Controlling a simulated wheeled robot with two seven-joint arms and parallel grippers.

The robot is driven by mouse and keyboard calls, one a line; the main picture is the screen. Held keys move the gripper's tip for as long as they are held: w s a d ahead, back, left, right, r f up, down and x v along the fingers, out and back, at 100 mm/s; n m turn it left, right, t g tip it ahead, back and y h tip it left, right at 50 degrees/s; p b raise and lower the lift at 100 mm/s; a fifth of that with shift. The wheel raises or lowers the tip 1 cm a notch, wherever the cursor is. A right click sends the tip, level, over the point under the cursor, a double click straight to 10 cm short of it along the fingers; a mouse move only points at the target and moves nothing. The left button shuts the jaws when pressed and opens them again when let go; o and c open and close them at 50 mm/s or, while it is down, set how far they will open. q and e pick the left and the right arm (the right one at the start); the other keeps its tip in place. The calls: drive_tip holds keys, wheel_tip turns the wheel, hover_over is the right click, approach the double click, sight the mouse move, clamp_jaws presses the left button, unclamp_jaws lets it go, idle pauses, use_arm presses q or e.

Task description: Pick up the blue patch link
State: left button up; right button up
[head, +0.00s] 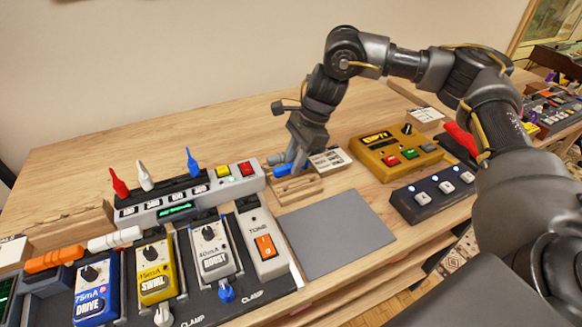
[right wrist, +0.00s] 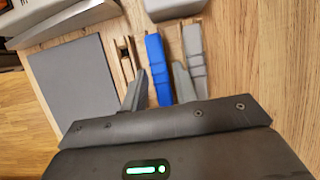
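The blue patch link (head: 283,171) lies in a small wooden rack (head: 298,190) near the middle of the table. In the right wrist view the blue link (right wrist: 157,64) lies lengthwise between the two fingers of my right gripper (right wrist: 160,76). A narrow gap seems to show on each side of it. In the head view my right gripper (head: 293,164) points down at the rack and partly hides the link. A grey patch link (right wrist: 194,58) lies beside the blue one, just outside the right finger. My left gripper is not in view.
A grey mat (head: 336,233) lies in front of the rack. A pedal board with several pedals (head: 209,249) and a white power strip (head: 236,178) stand to the left. A yellow box (head: 396,155) and a dark footswitch (head: 433,194) stand to the right. The table behind is clear.

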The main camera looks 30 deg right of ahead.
drive_tip(key=shift+a+f, duration=0.15)
drive_tip(key=shift+f, duration=0.15)
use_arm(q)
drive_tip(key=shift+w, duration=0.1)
use_arm(e)
drive_tip(key=shift+c, duration=0.3)
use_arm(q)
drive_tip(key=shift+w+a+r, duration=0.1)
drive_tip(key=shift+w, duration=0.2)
use_arm(e)
clamp_jaws()
